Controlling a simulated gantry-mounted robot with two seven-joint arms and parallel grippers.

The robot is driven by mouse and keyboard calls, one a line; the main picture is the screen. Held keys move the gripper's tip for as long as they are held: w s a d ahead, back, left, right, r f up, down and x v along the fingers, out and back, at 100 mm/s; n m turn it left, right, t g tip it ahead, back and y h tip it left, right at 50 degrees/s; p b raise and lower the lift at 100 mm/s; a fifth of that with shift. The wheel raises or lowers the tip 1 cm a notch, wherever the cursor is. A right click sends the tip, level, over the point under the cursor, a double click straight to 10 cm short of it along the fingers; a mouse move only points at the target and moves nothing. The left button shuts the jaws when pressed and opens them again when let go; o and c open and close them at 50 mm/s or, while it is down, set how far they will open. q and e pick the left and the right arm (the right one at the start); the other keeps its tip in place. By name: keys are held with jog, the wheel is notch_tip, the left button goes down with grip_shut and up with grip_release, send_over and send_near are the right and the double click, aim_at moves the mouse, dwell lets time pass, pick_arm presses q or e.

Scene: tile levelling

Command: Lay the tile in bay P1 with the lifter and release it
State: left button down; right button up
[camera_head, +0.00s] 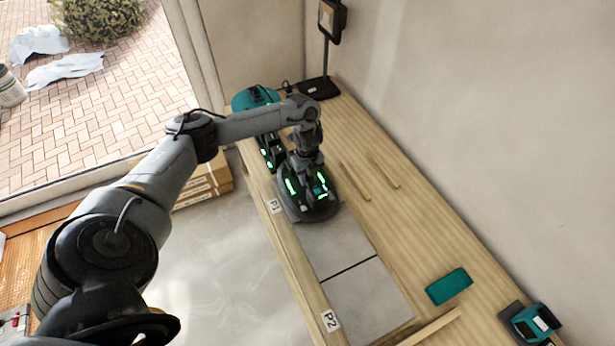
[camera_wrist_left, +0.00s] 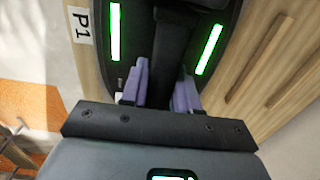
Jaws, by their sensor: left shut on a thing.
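The lifter (camera_head: 325,208), a dark oval tool with green lit strips, sits at bay P1 beside the P1 label (camera_head: 275,206). It appears to rest on a grey tile (camera_head: 325,240), covering its far part. My left gripper (camera_head: 306,168) reaches down over the lifter from above. In the left wrist view, its purple fingers (camera_wrist_left: 160,88) stand on both sides of the lifter's dark handle (camera_wrist_left: 170,50), shut on it. Whether the tile lies fully flat under the lifter is hidden. My right gripper is not in view.
A second grey tile (camera_head: 368,302) lies by the P2 label (camera_head: 330,320), with a dark joint between. Thin wooden strips (camera_head: 370,176), a teal block (camera_head: 449,286) and a teal tool (camera_head: 532,324) lie to the right. A teal object (camera_head: 255,97) and a screen stand (camera_head: 320,86) are at the far end.

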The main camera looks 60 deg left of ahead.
pick_arm(q)
jog(key=shift+w+f, duration=0.1)
jog(key=shift+f, duration=0.15)
dwell(0.8)
jog(key=c, duration=0.8)
grip_release()
